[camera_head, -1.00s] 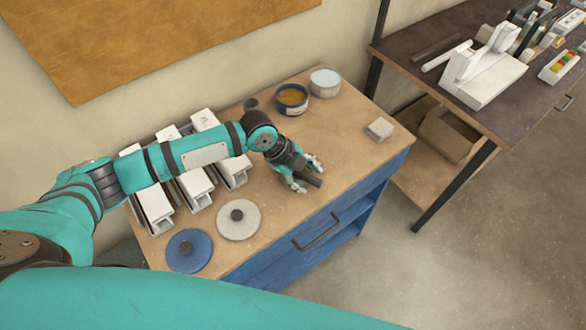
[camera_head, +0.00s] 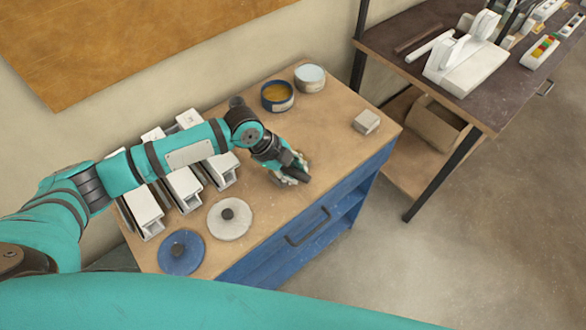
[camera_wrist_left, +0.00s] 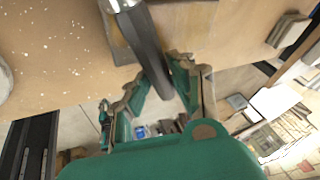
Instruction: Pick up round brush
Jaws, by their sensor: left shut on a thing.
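The round brush shows in the left wrist view as a dark grey rounded handle (camera_wrist_left: 148,45) with a silver part at the top edge of the picture. My left gripper (camera_wrist_left: 157,78) is shut on this handle, with a finger on each side. In the head view my left gripper (camera_head: 290,170) is low over the front part of the wooden bench top (camera_head: 325,140). Only a short dark piece of the brush (camera_head: 298,174) shows there at the fingers. Its bristles are hidden. I cannot tell whether it touches the bench. My right gripper is not in view.
White clamp blocks (camera_head: 185,188) stand under my left forearm. An open tin (camera_head: 277,96) and a pale tin (camera_head: 310,78) stand at the back. A small block (camera_head: 367,122) lies right. Bench between is clear.

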